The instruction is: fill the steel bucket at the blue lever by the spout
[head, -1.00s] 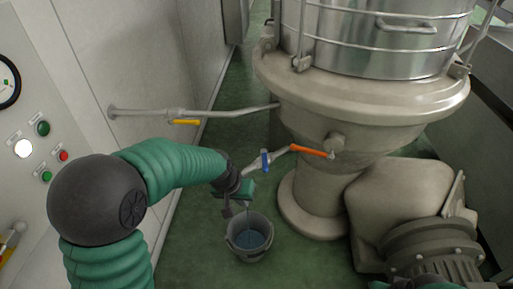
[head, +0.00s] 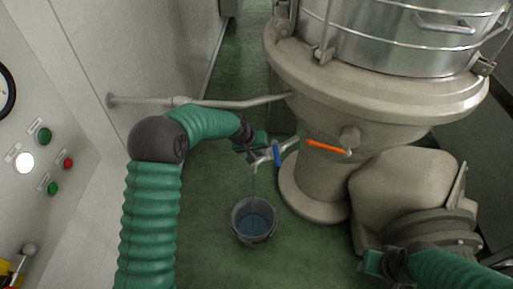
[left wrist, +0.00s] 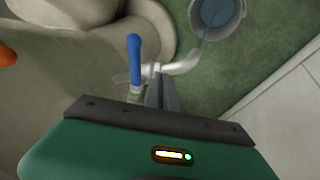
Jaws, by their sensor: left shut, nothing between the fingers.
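The blue lever (head: 277,156) sits on a pale tap low on the vessel; it also shows in the left wrist view (left wrist: 135,60). The spout (left wrist: 182,66) bends out beside it. The steel bucket (head: 237,222) stands upright on the floor below, with bluish liquid inside. A thin stream falls from the spout into it. The bucket also shows in the left wrist view (left wrist: 195,22), cut off at the top. My left gripper (head: 256,152) is shut and empty, close beside the tap; I cannot tell whether it touches it. My right gripper (head: 366,264) is at the bottom right, its fingers unclear.
An orange lever (head: 327,146) is on the large vessel (head: 380,100), right of the tap. A pipe (head: 200,102) runs from the left wall to the vessel. A control panel (head: 30,130) stands at left, a motor housing (head: 405,190) at right. Green floor around the bucket is clear.

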